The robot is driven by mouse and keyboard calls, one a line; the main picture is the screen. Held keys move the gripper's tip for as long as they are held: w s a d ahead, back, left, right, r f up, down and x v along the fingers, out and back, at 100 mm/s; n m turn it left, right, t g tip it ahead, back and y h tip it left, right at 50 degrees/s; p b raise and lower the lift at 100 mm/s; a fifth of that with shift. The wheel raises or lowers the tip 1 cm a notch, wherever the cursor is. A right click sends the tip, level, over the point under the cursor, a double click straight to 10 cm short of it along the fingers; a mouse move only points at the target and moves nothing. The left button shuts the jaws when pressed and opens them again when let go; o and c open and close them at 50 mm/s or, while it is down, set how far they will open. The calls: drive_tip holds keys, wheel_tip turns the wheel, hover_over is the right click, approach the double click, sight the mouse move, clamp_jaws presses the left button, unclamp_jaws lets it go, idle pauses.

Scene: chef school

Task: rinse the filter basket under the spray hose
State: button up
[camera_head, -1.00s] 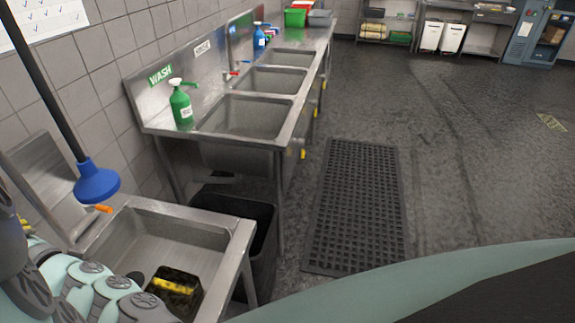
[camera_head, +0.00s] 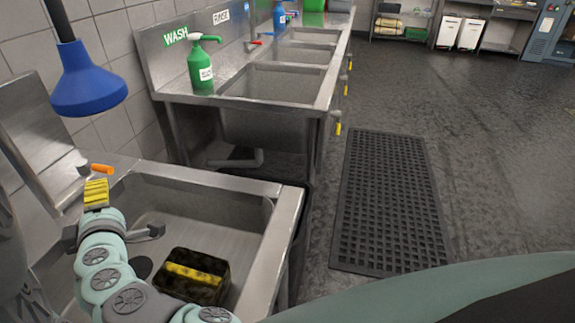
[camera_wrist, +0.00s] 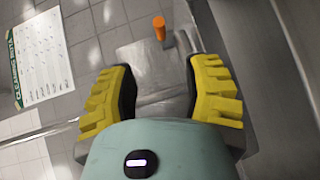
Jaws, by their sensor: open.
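The filter basket (camera_head: 188,277) is a dark, dirty box with a yellow band, sitting in the left steel sink basin (camera_head: 235,215). The blue spray head (camera_head: 88,82) hangs on its hose above the sink's left back side, apart from the basket. An orange lever (camera_head: 102,169) sticks out at the sink's back edge; it also shows in the wrist view (camera_wrist: 159,28), ahead of my fingers. My gripper (camera_head: 96,195) is over the sink's left side, near the lever. In the wrist view my gripper (camera_wrist: 160,88) has its yellow-padded fingers apart with nothing held. The basket is out of the wrist view.
A three-basin counter (camera_head: 325,85) stands beyond, with a green soap bottle (camera_head: 202,65) on its edge and yellow-tipped handles along its front. A black rubber mat (camera_head: 390,195) lies on the floor. The floor to the right is clear.

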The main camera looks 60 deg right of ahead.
sight(102, 172)
drive_tip(key=x, duration=1.4)
drive_tip(key=shift+w+p, duration=0.35)
drive_tip(key=shift+w, duration=0.35)
drive_tip(key=shift+o, duration=0.4)
drive_tip(key=shift+d, duration=0.1)
clamp_jaws()
